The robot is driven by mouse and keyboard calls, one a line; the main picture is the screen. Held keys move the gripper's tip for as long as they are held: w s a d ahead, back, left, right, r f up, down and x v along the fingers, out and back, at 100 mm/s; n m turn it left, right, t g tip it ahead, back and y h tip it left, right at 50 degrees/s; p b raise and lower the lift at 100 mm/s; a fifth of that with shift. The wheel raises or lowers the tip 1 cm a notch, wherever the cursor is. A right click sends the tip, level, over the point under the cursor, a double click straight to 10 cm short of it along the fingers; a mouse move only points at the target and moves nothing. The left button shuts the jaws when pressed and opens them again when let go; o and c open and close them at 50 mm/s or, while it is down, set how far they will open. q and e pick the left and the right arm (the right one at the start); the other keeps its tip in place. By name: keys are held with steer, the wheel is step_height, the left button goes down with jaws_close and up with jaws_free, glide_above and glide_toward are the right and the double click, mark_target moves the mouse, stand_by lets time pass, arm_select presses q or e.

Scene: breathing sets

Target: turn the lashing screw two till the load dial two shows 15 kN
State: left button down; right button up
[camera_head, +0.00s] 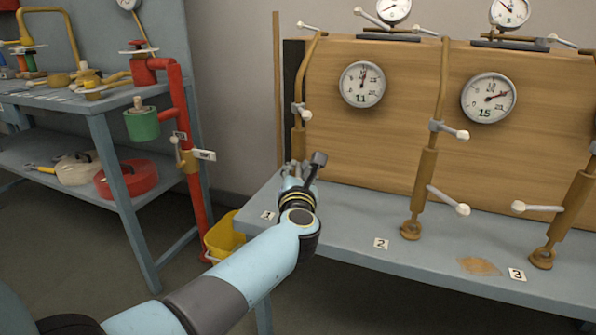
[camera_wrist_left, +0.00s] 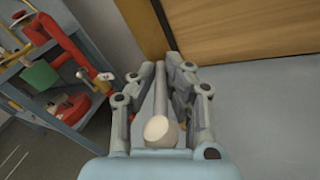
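Lashing screw two (camera_head: 425,180) is a brown upright screw with pale-tipped handles, standing at the label 2 (camera_head: 381,243). I take load dial two to be the round white dial (camera_head: 488,97) right of that screw; "15" is printed on its face and its needle points right and slightly up. My left gripper (camera_head: 303,168) is at the bench's left end, in front of the lower part of the first screw (camera_head: 298,130) and away from screw two. In the left wrist view a rod with a pale round knob (camera_wrist_left: 160,130) lies between its fingers (camera_wrist_left: 160,72); whether they grip it is unclear. My right gripper is out of view.
Another dial (camera_head: 362,84), with "11" on its face, hangs on the wooden panel (camera_head: 400,140). A third screw (camera_head: 565,205) stands at the right by label 3 (camera_head: 517,274). A shelf unit (camera_head: 115,190) with a red stand (camera_head: 190,150) is at the left. A yellow bucket (camera_head: 224,238) stands beside the bench.

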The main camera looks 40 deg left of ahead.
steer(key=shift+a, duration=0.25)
arm_select(q)
steer(key=shift+d, duration=0.1)
steer(key=shift+w+d+f+n+g+y+b, duration=0.1)
steer(key=shift+w+n+g+y+b, duration=0.1)
steer(key=shift+n+g+y+b, duration=0.15)
steer(key=n+g+y+b, duration=0.2)
steer(key=w+d+n+g+y+b, duration=0.1)
steer(key=shift+g+y, duration=0.35)
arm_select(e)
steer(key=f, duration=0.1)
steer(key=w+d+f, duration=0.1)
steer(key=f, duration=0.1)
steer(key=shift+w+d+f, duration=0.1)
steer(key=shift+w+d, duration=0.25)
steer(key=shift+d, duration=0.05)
